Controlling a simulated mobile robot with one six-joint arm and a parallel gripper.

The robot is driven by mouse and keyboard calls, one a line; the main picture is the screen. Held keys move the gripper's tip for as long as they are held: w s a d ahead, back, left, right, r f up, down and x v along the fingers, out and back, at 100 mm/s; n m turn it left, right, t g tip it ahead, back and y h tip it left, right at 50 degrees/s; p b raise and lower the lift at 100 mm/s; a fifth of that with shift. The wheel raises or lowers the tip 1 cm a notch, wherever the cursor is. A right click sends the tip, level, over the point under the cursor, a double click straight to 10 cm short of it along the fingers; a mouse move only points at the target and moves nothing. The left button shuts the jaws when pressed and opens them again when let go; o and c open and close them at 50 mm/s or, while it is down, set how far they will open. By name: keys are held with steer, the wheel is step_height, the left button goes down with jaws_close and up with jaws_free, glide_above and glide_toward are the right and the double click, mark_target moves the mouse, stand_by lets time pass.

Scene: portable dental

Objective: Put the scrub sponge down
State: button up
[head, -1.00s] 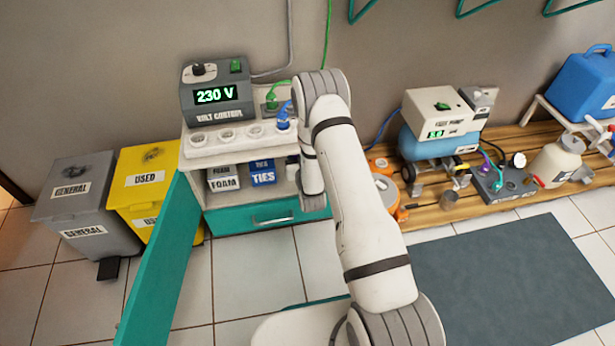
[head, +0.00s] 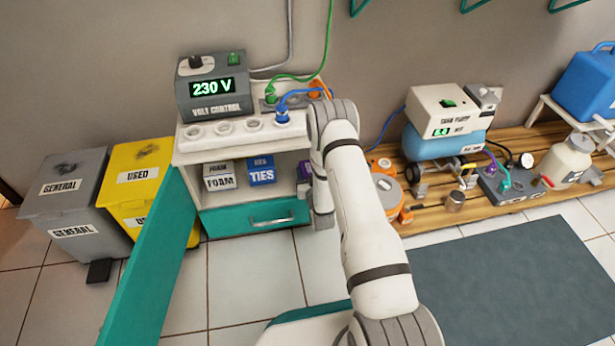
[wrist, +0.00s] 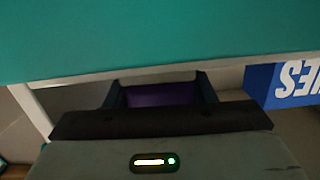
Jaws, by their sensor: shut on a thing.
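My gripper (wrist: 158,96) is shut on a dark purple block, which I take for the scrub sponge (wrist: 160,94), in the wrist view. Only part of the sponge shows between the two dark fingers. In the head view a small purple patch (head: 304,170) shows beside my wrist, at the right end of the cabinet's open shelf. My arm hides most of that spot. I cannot tell whether the sponge touches the shelf.
A blue TIES box (head: 262,170) and a FOAM box (head: 219,176) stand on the shelf to the left. Below is a teal drawer (head: 255,217). A teal door panel (head: 152,262) stands open at left. The voltage unit (head: 213,90) and plugged cables are above.

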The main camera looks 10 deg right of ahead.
stand_by(0.3)
steer(key=o, duration=1.1)
steer(key=shift+f, duration=0.1)
steer(key=o, duration=0.4)
steer(key=shift+o, duration=0.2)
steer(key=s+r+p, duration=0.1)
steer(key=s+p, duration=0.3)
steer(key=s, duration=0.8)
steer(key=shift+r, duration=0.25)
